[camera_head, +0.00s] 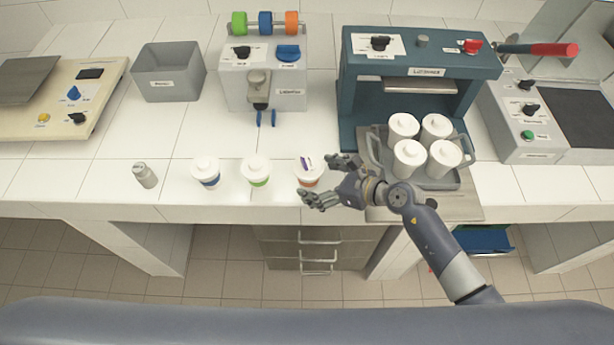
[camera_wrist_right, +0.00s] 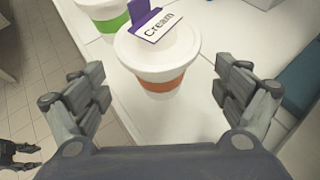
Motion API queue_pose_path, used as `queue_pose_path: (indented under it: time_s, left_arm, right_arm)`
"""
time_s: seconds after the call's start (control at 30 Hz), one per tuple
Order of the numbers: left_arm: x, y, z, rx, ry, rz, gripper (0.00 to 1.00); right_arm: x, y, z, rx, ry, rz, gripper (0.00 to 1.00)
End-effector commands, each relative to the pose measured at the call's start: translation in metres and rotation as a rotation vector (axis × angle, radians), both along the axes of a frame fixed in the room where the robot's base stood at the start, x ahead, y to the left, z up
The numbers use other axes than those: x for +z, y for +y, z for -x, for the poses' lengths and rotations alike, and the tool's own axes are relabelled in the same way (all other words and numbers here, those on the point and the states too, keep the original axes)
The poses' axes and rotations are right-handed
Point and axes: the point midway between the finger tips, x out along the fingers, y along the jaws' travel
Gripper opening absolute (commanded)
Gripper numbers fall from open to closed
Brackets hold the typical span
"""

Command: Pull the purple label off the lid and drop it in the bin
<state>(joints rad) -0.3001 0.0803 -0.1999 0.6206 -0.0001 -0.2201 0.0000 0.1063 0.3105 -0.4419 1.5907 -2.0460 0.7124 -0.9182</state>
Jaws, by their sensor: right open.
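The purple label (camera_head: 307,162) is on the white lid of the cup with the orange band (camera_head: 309,180). In the right wrist view the purple label (camera_wrist_right: 150,22) has a white face reading "Cream" and a purple tab standing up. The cup's lid (camera_wrist_right: 158,52) lies beyond my fingers. The grey bin (camera_head: 168,75) stands at the back left. My left gripper is not seen in the head view.
A tray (camera_head: 452,181) of white lidded cups is close to the right arm. Counter space before the bin is clear.

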Motion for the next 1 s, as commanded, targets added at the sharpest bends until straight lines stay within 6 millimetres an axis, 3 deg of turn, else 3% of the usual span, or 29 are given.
queue_pose_path:
  time_s: [0.2,0.6,0.87,1.0]
  left_arm:
    - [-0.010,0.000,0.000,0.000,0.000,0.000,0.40]
    - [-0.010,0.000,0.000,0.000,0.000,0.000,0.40]
    - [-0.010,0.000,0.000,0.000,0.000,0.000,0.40]
    - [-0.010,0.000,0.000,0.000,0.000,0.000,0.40]
  right_arm:
    - [-0.010,0.014,-0.010,0.000,0.000,-0.001,0.92]
    - [-0.011,0.018,-0.013,-0.001,0.000,-0.001,0.92]
    - [-0.011,0.018,-0.013,-0.002,0.000,-0.002,0.43]
    - [-0.011,0.018,-0.013,-0.002,0.000,-0.002,0.41]
